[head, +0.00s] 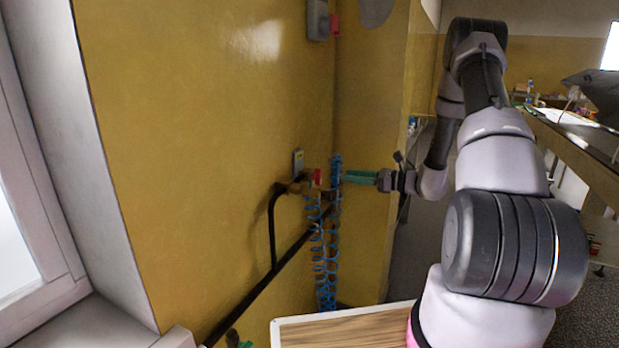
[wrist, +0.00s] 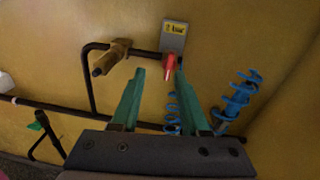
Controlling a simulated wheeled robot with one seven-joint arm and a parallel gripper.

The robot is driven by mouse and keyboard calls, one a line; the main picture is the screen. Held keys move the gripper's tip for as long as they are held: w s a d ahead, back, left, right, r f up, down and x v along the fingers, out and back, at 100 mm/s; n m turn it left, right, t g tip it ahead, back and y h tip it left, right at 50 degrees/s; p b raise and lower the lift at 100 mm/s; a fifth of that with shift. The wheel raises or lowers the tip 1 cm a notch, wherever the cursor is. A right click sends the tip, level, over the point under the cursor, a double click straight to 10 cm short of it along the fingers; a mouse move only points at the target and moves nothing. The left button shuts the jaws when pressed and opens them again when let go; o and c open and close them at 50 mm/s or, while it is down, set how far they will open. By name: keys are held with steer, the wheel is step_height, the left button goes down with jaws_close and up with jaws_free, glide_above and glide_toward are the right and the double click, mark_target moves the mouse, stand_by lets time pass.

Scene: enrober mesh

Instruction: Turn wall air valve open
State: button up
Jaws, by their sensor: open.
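The wall air valve has a small red handle (wrist: 170,66) below a grey label plate (wrist: 175,38) on the yellow wall. In the head view the red handle (head: 317,177) sits on a brass fitting at the end of a black pipe. My gripper (wrist: 160,80) is open, its two green fingers pointing at the wall with the red handle between and just beyond the tips, nearer the right one. In the head view my gripper (head: 347,177) is right of the valve. I cannot tell whether a fingertip touches the handle.
A black pipe (head: 270,273) runs along the wall. Blue coiled hoses (wrist: 236,97) hang right of the valve, partly behind the fingers. A brass fitting (wrist: 112,56) sticks out at the left. A wooden-topped surface (head: 345,327) is low in front.

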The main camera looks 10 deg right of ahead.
mark_target(317, 177)
steer(key=w+a+f+m+t, duration=0.1)
steer(key=w+a+f, duration=0.1)
steer(key=w+a, duration=0.5)
steer(key=shift+w+a+f+m, duration=0.25)
steer(key=shift+a+f+m, duration=0.05)
steer(key=shift+a, duration=0.35)
jaws_close()
